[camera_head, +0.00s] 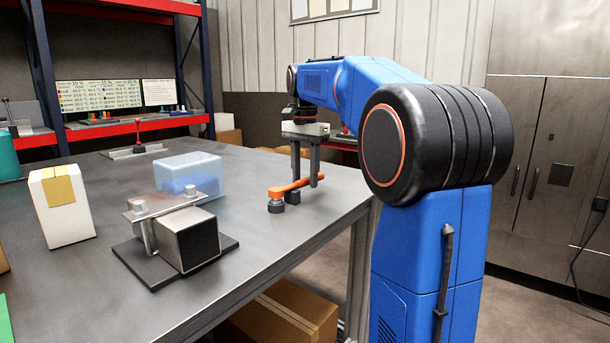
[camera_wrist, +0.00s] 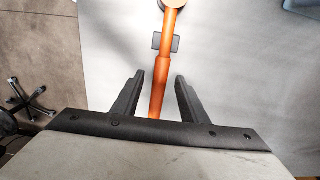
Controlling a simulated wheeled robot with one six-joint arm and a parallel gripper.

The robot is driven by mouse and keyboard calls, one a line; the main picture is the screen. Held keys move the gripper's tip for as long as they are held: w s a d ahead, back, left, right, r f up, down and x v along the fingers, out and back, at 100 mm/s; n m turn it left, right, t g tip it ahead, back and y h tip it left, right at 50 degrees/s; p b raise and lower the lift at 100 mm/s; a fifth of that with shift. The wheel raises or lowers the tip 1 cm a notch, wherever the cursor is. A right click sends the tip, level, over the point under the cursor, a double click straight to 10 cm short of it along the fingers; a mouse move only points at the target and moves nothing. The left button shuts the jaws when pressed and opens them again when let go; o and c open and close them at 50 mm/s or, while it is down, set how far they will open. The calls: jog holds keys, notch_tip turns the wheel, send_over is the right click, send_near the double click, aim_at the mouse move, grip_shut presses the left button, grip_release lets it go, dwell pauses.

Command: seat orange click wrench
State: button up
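The orange click wrench (camera_head: 292,187) lies near the right edge of the grey table, with a dark round head (camera_head: 276,205) at its near-left end. A small dark block (camera_head: 292,197) is by its shaft. My gripper (camera_head: 306,182) points down with its fingers around the wrench's handle end. In the wrist view the wrench (camera_wrist: 165,70) runs upward from between the two fingers (camera_wrist: 159,90), with a gap on each side. The fingers are open. A fixture with a metal box beam (camera_head: 188,238), a clamping plate and bolt heads (camera_head: 190,191) stands on a dark base plate.
A translucent blue bin (camera_head: 188,172) stands behind the fixture. A white carton (camera_head: 62,207) stands at the left. A small stand with a red-topped lever (camera_head: 138,137) is at the back. The table (camera_head: 270,250) is bare between fixture and right edge.

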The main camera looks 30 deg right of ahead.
aim_at(305, 178)
notch_tip(305, 178, up, 12)
dwell(0.7)
dwell(0.4)
